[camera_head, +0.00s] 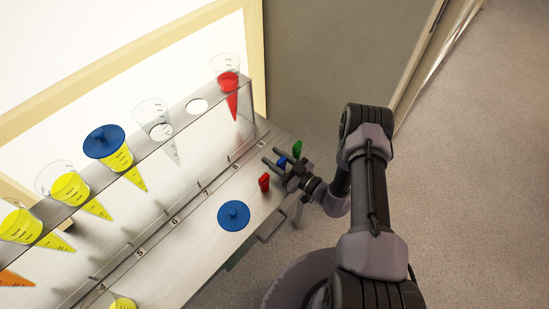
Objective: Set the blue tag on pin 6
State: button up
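The blue tag (282,161) is a small upright piece near the right end of the steel bench. My gripper (271,154) reaches in from the right, with its two dark fingers apart on either side of the blue tag. I cannot tell whether the fingers touch it. The number 6 (174,222) is printed on the strip along the foot of the rack, to the left of my gripper.
A red tag (264,182) and a green tag (297,147) stand close on either side of my gripper. A blue lid (233,215) lies on the bench. The rack (180,128) holds several cone cups, one under another blue lid (104,141).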

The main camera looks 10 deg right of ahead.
jog(key=shift+o, duration=1.1)
